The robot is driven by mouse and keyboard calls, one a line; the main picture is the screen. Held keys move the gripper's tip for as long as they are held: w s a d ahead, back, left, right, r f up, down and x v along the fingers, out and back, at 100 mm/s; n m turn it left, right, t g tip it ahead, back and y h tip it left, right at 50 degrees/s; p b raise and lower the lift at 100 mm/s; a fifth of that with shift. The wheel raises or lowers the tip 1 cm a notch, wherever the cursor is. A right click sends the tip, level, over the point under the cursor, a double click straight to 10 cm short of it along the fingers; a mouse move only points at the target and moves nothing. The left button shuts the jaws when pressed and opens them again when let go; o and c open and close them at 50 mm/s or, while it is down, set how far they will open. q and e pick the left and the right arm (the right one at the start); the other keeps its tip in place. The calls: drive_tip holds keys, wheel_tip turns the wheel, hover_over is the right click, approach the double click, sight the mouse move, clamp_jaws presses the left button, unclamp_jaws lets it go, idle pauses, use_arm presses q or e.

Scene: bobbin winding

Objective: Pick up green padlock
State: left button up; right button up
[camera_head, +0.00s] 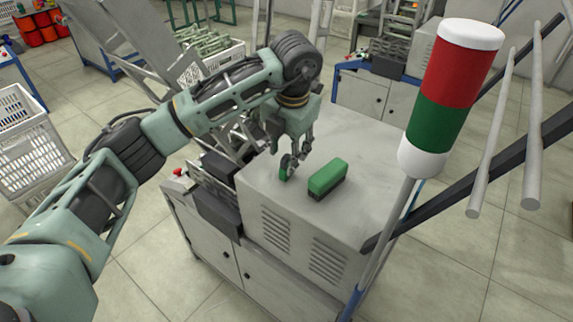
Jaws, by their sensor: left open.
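The green padlock (288,167) appears as a small green and dark piece standing on the grey top of the machine cabinet (370,150). My left gripper (291,149) comes from above and is right over the padlock, pointing down. Its fingers are apart, with the padlock just below or between the tips. I cannot tell whether they touch it. My right gripper is not in view.
A green block with a dark base (327,179) lies on the cabinet top just right of the padlock. A red, green and white signal light (452,92) rises at the cabinet's right front. Pale crates (28,150) stand on the floor at left. The cabinet top's right part is clear.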

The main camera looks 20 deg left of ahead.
sight(286, 167)
use_arm(q)
drive_tip(key=f+p, duration=0.1)
drive_tip(key=f, duration=0.3)
drive_tip(key=shift+w+p, duration=0.4)
drive_tip(key=shift+f, duration=0.6)
drive_tip(key=shift+w, duration=0.1)
drive_tip(key=shift+c, duration=1.4)
clamp_jaws()
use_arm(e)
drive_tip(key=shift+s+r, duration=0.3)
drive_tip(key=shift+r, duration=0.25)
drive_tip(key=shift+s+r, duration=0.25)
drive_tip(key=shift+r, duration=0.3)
